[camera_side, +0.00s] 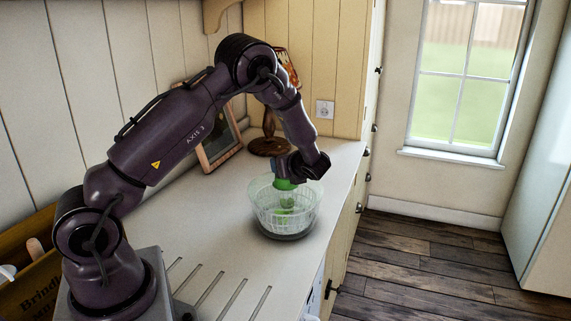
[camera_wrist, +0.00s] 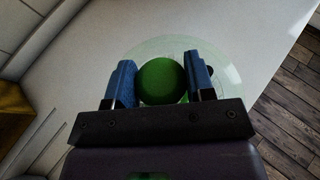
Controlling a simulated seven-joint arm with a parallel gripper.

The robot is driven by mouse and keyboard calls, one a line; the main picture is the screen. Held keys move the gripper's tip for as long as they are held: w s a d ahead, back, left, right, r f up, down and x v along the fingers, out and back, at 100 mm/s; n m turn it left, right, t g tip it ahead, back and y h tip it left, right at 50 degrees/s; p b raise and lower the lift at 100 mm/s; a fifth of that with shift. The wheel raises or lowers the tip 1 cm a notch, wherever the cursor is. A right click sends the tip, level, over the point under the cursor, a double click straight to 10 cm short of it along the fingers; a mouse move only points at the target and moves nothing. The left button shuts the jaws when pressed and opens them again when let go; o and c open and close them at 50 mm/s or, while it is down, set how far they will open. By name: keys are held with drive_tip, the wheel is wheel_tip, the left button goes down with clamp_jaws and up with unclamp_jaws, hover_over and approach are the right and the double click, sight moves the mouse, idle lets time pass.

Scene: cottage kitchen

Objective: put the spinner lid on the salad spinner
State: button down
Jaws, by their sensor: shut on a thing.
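The salad spinner (camera_side: 287,217) is a clear bowl with a pale basket on a dark base, standing on the counter; green pieces show inside. The spinner lid (camera_side: 312,186) is clear with a green knob (camera_wrist: 162,81). My gripper (camera_wrist: 161,84) is shut on the knob, with one blue finger on each side of it. In the side view my gripper (camera_side: 287,180) is directly above the bowl, with the lid at or just over the rim. I cannot tell whether the lid rests on the rim. In the wrist view my fingers and the knob hide much of the lid.
The pale counter (camera_side: 200,235) is clear around the spinner. A lamp (camera_side: 268,146) and a leaning picture frame (camera_side: 222,145) stand behind it against the wall. A wooden crate (camera_side: 30,268) is at the lower left. The counter's front edge is close on the right.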

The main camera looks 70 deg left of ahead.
drive_tip(key=shift+f, duration=0.5)
drive_tip(key=c, duration=0.8)
unclamp_jaws()
drive_tip(key=shift+o, duration=0.2)
drive_tip(key=v, duration=1.1)
drive_tip(key=s+d+n+g+h, duration=0.2)
drive_tip(key=s+d+n+h, duration=0.3)
drive_tip(key=s+n, duration=0.35)
drive_tip(key=s+d+r+n+t+h, duration=0.7)
drive_tip(key=s+d+r+n+h, duration=0.1)
drive_tip(key=s+d+r, duration=0.4)
wheel_tip(320, 180, up, 3)
drive_tip(key=shift+s+d+f+n+t, duration=0.1)
drive_tip(key=shift+s+d+n+t, duration=0.2)
drive_tip(key=shift+s+n, duration=0.35)
